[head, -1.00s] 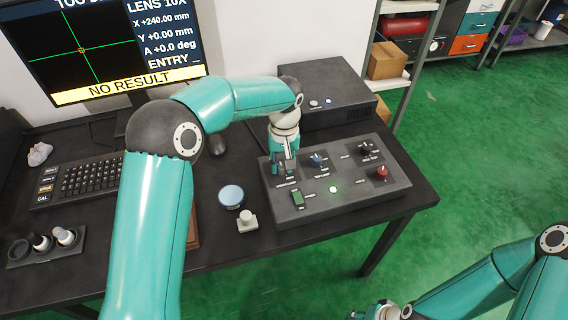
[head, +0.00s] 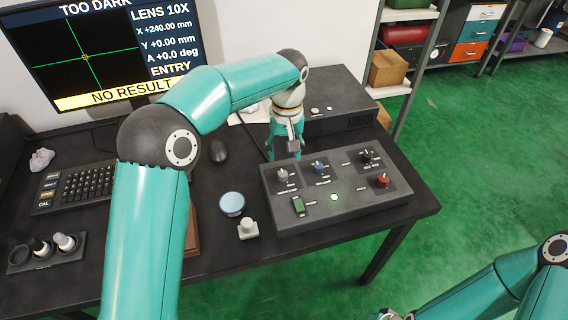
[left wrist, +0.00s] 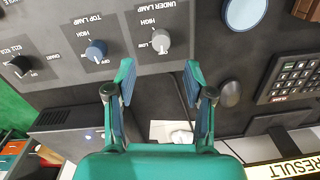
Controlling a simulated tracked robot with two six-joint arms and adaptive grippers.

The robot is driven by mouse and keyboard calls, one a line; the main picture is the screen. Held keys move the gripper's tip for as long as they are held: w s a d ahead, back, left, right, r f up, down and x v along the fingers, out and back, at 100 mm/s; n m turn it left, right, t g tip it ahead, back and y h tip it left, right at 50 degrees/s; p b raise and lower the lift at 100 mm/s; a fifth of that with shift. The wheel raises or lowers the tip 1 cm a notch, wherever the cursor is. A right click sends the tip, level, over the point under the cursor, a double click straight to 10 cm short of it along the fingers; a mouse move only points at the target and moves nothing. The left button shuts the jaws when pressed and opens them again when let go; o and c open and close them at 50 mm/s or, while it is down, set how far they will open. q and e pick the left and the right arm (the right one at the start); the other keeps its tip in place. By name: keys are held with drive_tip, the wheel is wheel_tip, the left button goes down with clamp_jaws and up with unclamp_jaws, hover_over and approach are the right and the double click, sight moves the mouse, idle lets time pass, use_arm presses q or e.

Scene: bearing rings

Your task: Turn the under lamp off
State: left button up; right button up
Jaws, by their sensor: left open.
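The control box (head: 345,205) stands on the dark table. Its under lamp knob (head: 283,175) is pale grey, at the box's back left corner; in the left wrist view the knob (left wrist: 160,40) sits below the label "UNDER LAMP" and beside "HIGH". Its exact setting is hard to tell. My left gripper (head: 284,153) is open and empty, behind and above the knob; in the left wrist view its fingers (left wrist: 158,76) are apart, with the knob beyond their tips, not between them. My right gripper (head: 385,315) is only partly in view at the bottom edge.
A blue top lamp knob (head: 318,168) is right of the under lamp knob. The box also has a black knob (head: 366,157), a red knob (head: 382,180) and a green rocker switch (head: 298,205). A dark unit (head: 340,105) stands behind. The monitor (head: 90,50) reads "TOO DARK" and "NO RESULT".

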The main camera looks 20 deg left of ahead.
use_arm(q)
drive_tip(key=shift+d+r, duration=0.1)
drive_tip(key=shift+r, duration=2.15)
